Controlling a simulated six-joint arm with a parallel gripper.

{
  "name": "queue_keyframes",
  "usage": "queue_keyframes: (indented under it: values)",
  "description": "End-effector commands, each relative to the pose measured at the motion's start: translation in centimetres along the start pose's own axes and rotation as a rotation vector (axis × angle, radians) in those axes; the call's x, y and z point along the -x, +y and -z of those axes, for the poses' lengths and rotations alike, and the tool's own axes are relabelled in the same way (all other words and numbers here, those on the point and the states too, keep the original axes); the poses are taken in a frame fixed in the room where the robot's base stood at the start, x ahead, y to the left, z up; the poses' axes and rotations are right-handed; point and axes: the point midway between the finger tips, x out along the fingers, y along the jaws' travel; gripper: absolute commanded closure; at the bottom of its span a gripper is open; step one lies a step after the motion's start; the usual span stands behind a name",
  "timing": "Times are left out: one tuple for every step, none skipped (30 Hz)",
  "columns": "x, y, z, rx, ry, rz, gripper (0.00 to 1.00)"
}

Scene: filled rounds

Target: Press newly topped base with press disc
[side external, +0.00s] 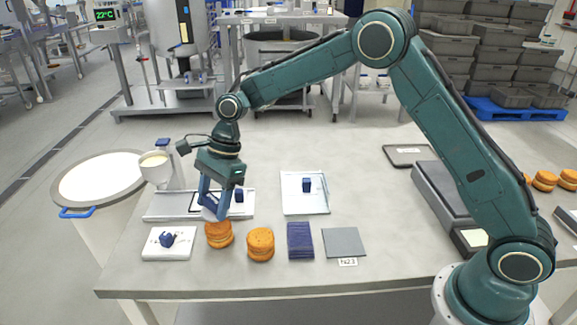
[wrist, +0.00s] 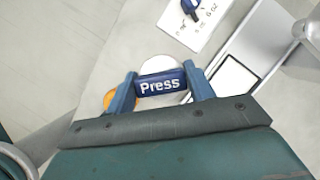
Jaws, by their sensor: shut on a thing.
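My gripper (side external: 212,203) is shut on the blue handle of the press disc; the handle, marked "Press" (wrist: 161,85), sits between the fingers in the wrist view. The pale disc (side external: 214,214) hangs below the fingers, just above the left stack of orange-brown rounds (side external: 218,235). Whether it touches the stack is unclear. In the wrist view an orange round (wrist: 108,98) shows partly beside the left finger, the rest hidden. A second stack of rounds (side external: 260,244) stands to the right, clear of the gripper.
A white board with a blue-handled tool (side external: 168,241) lies left of the stacks. A dark blue pile (side external: 300,241) and a grey square plate (side external: 344,242) lie to the right. A pale tray (side external: 305,205) with a blue-handled item lies behind. A cup (side external: 154,172) stands at back left.

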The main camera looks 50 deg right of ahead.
Motion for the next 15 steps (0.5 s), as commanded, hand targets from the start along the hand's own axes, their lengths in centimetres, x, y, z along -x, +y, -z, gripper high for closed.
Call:
queue_keyframes:
  values:
    - [-0.4, 0.0, 0.1, 0.001, 0.0, -0.001, 0.65]
    - [-0.6, 0.0, 0.2, 0.001, 0.0, -0.002, 0.65]
    - [-0.8, 0.0, 0.3, 0.001, -0.001, -0.002, 0.65]
    - [-1.0, 0.0, 0.3, 0.0, -0.001, -0.001, 0.65]
    - [-1.1, 0.0, 0.4, 0.0, -0.001, -0.001, 0.65]
    - [-1.3, 0.0, 0.5, 0.0, -0.001, -0.001, 0.65]
    - [-1.5, 0.0, 0.6, 0.0, -0.001, -0.001, 0.65]
    - [-1.6, 0.0, 0.6, 0.0, -0.001, -0.001, 0.65]
    - [-1.8, 0.0, 0.7, 0.0, 0.0, -0.001, 0.65]
    - [-1.9, 0.0, 0.8, 0.001, 0.0, -0.001, 0.65]
    - [-1.9, 0.0, 0.8, 0.001, 0.0, -0.001, 0.65]
    - [-2.0, 0.0, 0.8, 0.001, 0.0, -0.001, 0.65]
    - [-2.1, 0.0, 0.9, 0.001, 0.0, -0.001, 0.65]
    - [-2.2, 0.0, 0.9, 0.001, 0.0, 0.0, 0.65]
    - [-2.2, 0.0, 0.9, 0.001, 0.0, 0.0, 0.65]
